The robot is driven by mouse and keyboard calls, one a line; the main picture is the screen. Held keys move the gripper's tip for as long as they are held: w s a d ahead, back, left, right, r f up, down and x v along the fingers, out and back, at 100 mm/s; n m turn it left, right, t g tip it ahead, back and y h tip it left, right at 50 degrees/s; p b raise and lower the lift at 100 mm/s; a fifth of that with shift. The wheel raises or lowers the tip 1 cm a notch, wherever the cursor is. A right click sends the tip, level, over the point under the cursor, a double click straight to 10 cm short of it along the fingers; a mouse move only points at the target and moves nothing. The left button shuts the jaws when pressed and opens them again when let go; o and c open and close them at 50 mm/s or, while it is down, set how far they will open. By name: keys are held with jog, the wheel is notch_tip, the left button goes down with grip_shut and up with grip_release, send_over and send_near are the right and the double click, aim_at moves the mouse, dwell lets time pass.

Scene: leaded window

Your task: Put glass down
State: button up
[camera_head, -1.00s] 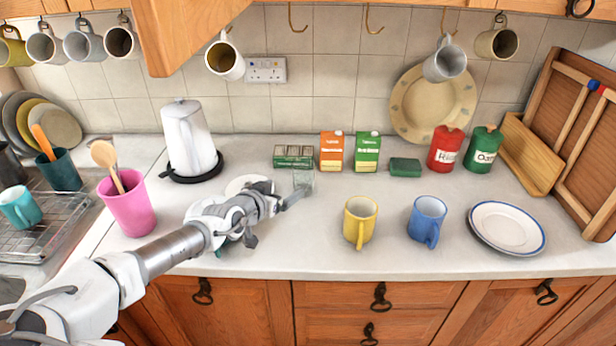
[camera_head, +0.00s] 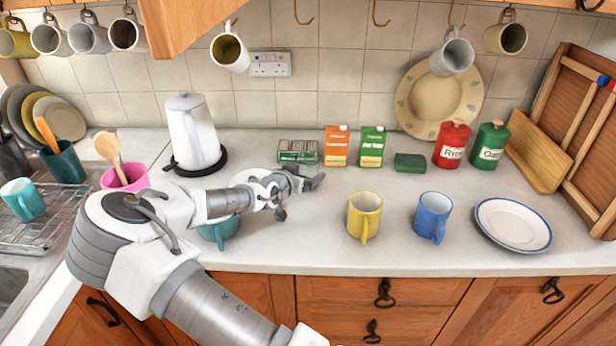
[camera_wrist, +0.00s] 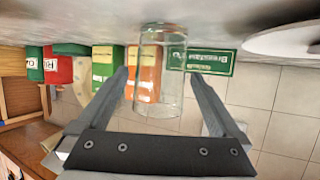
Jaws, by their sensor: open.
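The clear glass (camera_wrist: 160,75) shows upside down in the wrist view, with its base toward the worktop at the top of the picture. It appears to stand upright on the worktop. My gripper (camera_wrist: 161,72) is open, with one finger on each side of the glass and a visible gap on both sides. In the head view my gripper (camera_head: 312,181) is low over the worktop (camera_head: 330,235), in front of the green box. There I cannot make out the glass, which my gripper seems to hide.
A green box (camera_head: 298,151), an orange carton (camera_head: 336,146) and a green carton (camera_head: 371,147) stand close behind my gripper. A yellow mug (camera_head: 364,215) and a blue mug (camera_head: 432,217) stand to the right. A teal mug (camera_head: 220,230) is partly hidden under my arm.

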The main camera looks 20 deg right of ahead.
jog(key=shift+x, duration=2.7)
jog(key=shift+r, duration=0.15)
grip_shut()
jog(key=shift+w+r, duration=0.1)
jog(key=shift+r, duration=0.1)
